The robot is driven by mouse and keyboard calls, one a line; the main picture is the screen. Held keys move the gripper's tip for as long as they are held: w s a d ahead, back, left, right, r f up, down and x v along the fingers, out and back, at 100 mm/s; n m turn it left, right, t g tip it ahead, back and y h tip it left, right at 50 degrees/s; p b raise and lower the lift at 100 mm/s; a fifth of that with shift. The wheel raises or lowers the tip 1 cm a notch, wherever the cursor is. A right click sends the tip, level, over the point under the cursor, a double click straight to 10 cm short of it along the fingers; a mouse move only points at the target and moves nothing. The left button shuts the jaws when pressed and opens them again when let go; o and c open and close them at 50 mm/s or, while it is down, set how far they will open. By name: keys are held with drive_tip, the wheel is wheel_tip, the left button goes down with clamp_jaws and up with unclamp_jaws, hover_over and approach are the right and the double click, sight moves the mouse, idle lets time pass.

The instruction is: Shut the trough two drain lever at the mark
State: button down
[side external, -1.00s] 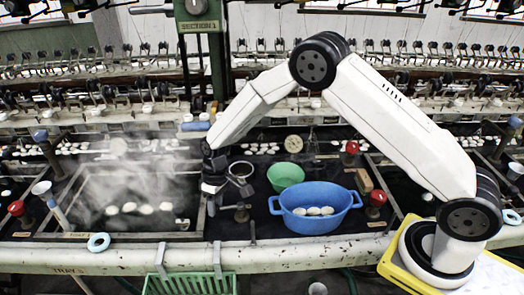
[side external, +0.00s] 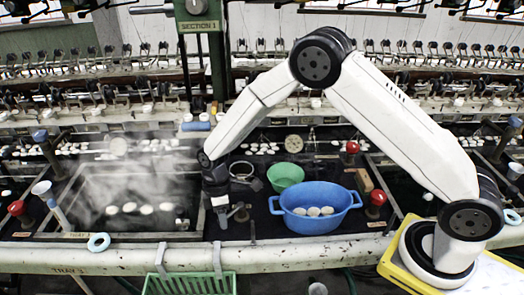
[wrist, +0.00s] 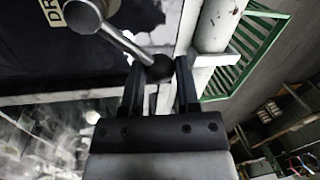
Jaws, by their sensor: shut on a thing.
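The drain lever (wrist: 124,43) is a grey metal rod from a round pivot (wrist: 82,15) to a dark ball knob (wrist: 158,68). My gripper (wrist: 160,70) has its two black fingers on either side of that knob, shut on it. In the side external view, my gripper (side external: 221,221) points down at the front rim between the steaming trough and the blue basin, beside the lever's pivot (side external: 241,213). A label (wrist: 55,9) reading "DR", cut off by the frame edge, lies near the pivot. I cannot make out the mark.
The steaming trough (side external: 195,208) with pale cocoons is left of my gripper. A blue basin (side external: 318,223) and green bowl (side external: 286,174) stand to the right. A green basket (side external: 190,285) hangs on the front rail below; it also shows in the wrist view (wrist: 262,40).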

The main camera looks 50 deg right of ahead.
idle(0.4)
drive_tip(key=shift+c, duration=1.7)
unclamp_jaws()
drive_tip(key=shift+r, duration=0.15)
wheel_tip(320, 180, up, 8)
drive_tip(key=w, duration=0.1)
drive_tip(key=shift+d+f, duration=0.25)
drive_tip(key=shift+d, duration=0.15)
drive_tip(key=shift+w, duration=0.1)
